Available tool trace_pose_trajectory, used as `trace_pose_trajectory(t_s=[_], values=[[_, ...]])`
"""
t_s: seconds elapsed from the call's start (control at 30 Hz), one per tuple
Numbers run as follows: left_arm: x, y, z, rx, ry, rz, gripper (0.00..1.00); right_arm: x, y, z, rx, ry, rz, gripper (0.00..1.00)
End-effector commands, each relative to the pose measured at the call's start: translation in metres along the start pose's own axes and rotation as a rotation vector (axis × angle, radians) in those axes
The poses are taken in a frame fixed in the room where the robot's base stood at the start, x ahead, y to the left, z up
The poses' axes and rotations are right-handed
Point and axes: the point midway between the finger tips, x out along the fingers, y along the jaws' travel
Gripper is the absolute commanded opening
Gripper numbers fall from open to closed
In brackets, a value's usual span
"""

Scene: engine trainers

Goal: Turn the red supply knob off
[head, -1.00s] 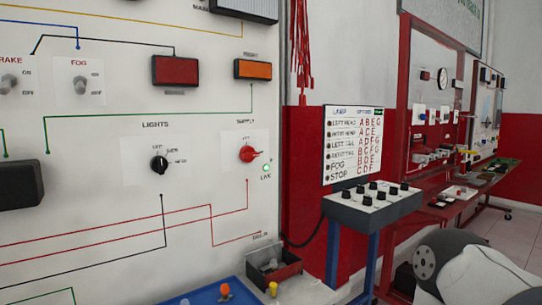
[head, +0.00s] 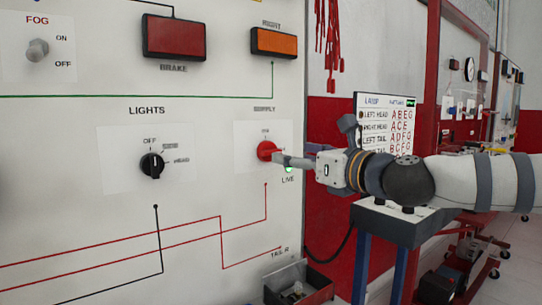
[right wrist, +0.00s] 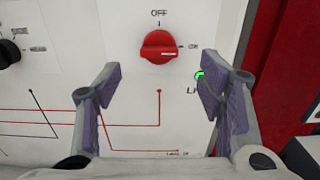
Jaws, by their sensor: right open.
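The red supply knob (head: 267,151) is on the white panel under the word SUPPLY. In the right wrist view the knob (right wrist: 159,47) shows an OFF mark above it and another mark to its right. Its raised grip lies crosswise, toward the right-hand mark. A green LIVE light (right wrist: 200,74) is lit at its lower right. My right gripper (head: 280,160) comes in from the right, close to the knob. In the right wrist view my right gripper (right wrist: 160,88) is open and empty, its fingers apart below the knob. My left gripper is not in view.
A black lights knob (head: 152,165) is to the left on the panel. Red and orange lamps are above. A parts bin (head: 300,283) is below the panel. A switch box (head: 395,220) on a stand is under my right arm. The space before the panel's left part is clear.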

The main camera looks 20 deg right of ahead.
Motion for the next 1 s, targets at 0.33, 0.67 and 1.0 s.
trace_pose_trajectory(t_s=[0.33, 0.67, 1.0], values=[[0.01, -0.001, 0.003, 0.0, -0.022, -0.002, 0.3, 0.069, 0.001, -0.003, -0.002, 0.004, 0.001, 0.62], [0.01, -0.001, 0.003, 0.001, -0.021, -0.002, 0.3, 0.073, 0.001, -0.001, -0.002, 0.002, 0.002, 0.6], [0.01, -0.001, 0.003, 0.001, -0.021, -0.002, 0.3, 0.073, 0.001, -0.002, -0.004, 0.003, 0.002, 0.14]])
